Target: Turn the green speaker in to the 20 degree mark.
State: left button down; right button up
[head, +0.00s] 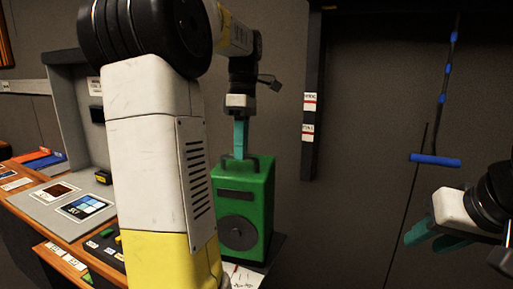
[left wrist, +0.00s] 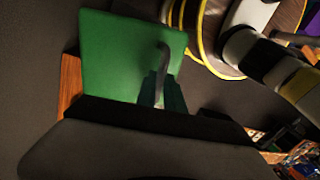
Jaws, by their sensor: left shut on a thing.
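The green speaker (head: 258,194) stands upright in the middle of the head view, with a round dark cone low on its front and a dark slot above. My left gripper (head: 240,152) reaches down from above and is shut on the speaker's top handle. In the left wrist view, the teal fingers (left wrist: 162,91) close around the dark curved handle (left wrist: 165,60) over the green top. A white sheet with red and dark marks (head: 241,277) shows below the speaker; its degree marks are too small to read. My right gripper (head: 431,238) is open, empty and well away at the right.
A wooden console (head: 27,217) with screens and buttons stands at the left, partly hidden by my left arm. A dark post with labels (head: 313,150) rises behind the speaker. A blue bar (head: 435,160) hangs by the wall at the right.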

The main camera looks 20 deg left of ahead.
pick_arm(q)
jog(key=shift+w+d+n, duration=0.1)
jog(key=shift+d+n, duration=0.15)
jog(key=shift+n, duration=0.65)
jog(key=c, duration=1.5)
grip_release()
jog(key=shift+o, duration=0.2)
notch_tip(320, 180, up, 8)
jog(key=w, duration=0.1)
jog(key=shift+w+a+f, duration=0.15)
jog(key=shift+w+a, duration=0.05)
